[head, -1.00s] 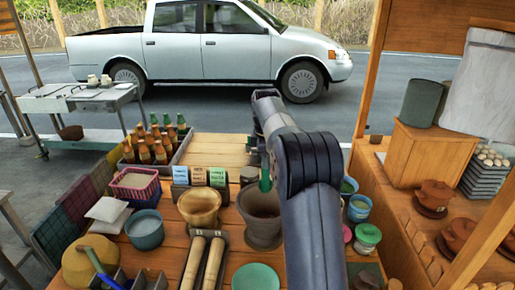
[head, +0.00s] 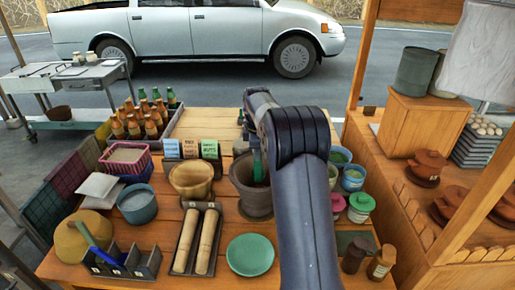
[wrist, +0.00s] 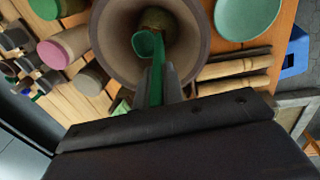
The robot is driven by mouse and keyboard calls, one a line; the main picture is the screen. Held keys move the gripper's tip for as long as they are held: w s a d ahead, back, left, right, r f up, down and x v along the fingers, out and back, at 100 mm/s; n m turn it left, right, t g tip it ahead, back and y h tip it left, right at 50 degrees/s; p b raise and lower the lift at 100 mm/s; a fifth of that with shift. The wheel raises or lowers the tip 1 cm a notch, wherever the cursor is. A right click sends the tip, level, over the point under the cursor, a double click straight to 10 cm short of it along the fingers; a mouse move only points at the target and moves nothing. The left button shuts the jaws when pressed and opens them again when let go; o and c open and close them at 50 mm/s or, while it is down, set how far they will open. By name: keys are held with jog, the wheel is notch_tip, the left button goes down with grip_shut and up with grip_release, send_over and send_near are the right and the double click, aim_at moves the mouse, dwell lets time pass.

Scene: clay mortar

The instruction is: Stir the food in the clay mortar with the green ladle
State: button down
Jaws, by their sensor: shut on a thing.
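The clay mortar (head: 250,202) stands on the wooden table, left of my arm in the head view. In the wrist view the mortar (wrist: 113,45) opens below my gripper, with olive-brown food (wrist: 165,22) at its bottom. My gripper (wrist: 166,84) is shut on the handle of the green ladle (wrist: 147,44). The ladle's bowl points down inside the mortar's opening, close to the food; I cannot tell whether it touches it. In the head view the ladle (head: 257,168) hangs into the mortar, its lower end hidden by the rim. My arm hides the gripper there.
A wooden bowl (head: 191,180) stands close left of the mortar. Rolling pins (head: 196,242) and a green plate (head: 250,255) lie nearer. Small tubs (head: 353,178) stand right of my arm. Bottles (head: 140,121) and cards (head: 191,149) are behind left.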

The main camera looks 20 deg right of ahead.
aim_at(258, 171)
jog(key=shift+f+b, duration=2.1)
jog(key=shift+f, duration=2.2)
jog(key=shift+d, duration=0.1)
